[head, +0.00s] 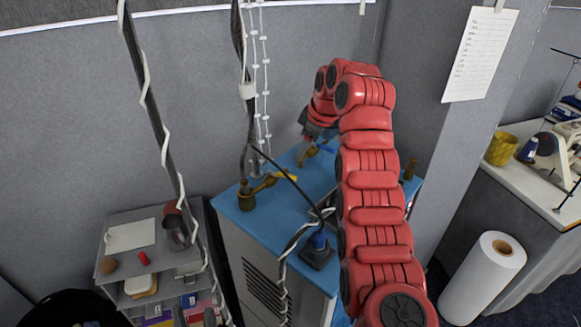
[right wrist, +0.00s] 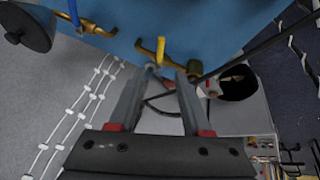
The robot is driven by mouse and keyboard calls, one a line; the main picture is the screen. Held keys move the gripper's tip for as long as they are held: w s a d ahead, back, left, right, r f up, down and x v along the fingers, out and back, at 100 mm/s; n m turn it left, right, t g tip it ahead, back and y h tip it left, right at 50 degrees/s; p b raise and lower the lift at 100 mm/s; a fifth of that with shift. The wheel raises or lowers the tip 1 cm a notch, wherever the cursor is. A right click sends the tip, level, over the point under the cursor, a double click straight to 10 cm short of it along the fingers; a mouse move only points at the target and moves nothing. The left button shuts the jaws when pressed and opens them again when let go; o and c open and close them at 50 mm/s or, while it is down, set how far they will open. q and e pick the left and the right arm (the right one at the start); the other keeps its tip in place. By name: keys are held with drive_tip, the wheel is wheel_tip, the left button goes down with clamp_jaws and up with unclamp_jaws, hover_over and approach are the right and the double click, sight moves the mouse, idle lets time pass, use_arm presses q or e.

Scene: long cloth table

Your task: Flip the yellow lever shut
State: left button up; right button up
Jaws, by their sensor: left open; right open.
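The yellow lever (head: 287,176) sticks out from a brass valve (head: 262,184) on the blue top of a cabinet. In the right wrist view the lever (right wrist: 161,48) stands out just beyond my fingertips, and its brass pipe (right wrist: 95,27) runs to the upper left. My right gripper (head: 310,152) is open above the blue top, behind the lever in the head view. Its two fingers (right wrist: 168,72) are apart with nothing between them, and I see no contact with the lever.
Dark cables hang in front of the blue cabinet top (head: 319,203). A dark-based blue fitting (head: 318,252) stands at its front. A grey shelf unit (head: 130,212) is at left, and a white roll (head: 484,275) is at right.

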sight(292, 177)
drive_tip(key=p+x, duration=0.4)
drive_tip(key=x, duration=0.7)
drive_tip(key=shift+w+a+f, duration=0.1)
drive_tip(key=shift+a+f, duration=0.05)
drive_tip(key=shift+f, duration=0.5)
clamp_jaws()
idle(0.8)
